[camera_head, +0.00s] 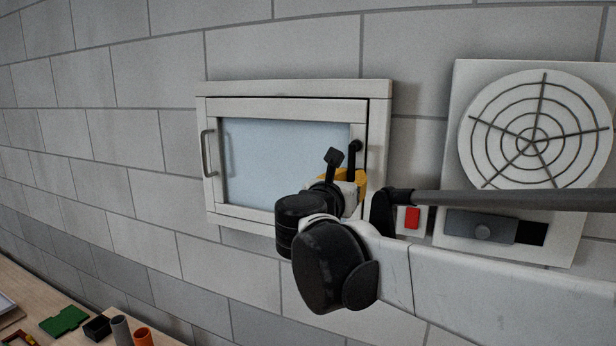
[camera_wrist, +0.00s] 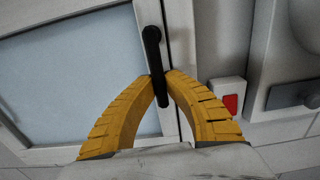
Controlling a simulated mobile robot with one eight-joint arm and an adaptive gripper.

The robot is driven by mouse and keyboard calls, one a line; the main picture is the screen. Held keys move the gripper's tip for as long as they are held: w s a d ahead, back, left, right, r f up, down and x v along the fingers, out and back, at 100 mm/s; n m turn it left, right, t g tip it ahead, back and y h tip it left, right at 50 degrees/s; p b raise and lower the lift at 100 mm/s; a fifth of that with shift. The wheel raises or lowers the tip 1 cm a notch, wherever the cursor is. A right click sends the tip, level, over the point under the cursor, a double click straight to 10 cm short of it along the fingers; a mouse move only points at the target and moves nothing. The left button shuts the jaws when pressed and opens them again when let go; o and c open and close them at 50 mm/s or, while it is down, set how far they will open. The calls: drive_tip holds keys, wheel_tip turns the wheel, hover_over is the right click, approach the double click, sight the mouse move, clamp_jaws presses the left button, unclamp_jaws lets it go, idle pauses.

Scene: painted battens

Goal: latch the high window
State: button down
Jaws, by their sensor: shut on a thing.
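The high window (camera_head: 285,160) has a pale frame and a bluish pane, set in the block wall. Its sash sits in the frame, with a thin dark line along the right edge; I cannot tell if it is fully closed. The black latch handle (camera_head: 354,148) is on the sash's right side. In the wrist view the handle (camera_wrist: 152,50) hangs downward, slightly tilted. My gripper (camera_wrist: 162,80) has its yellow fingers shut on the handle's lower part, one on each side. In the head view my gripper (camera_head: 362,178) is partly hidden by my wrist.
A grey pull bar (camera_head: 207,153) is on the window's left side. Right of the window are a red switch (camera_head: 412,217) and a round fan grille (camera_head: 535,130) on a panel. A bench (camera_head: 25,280) with small items stands at the lower left.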

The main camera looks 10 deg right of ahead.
drive_tip(key=c, duration=1.4)
unclamp_jaws()
drive_tip(key=shift+d, duration=0.15)
drive_tip(key=v, duration=1.2)
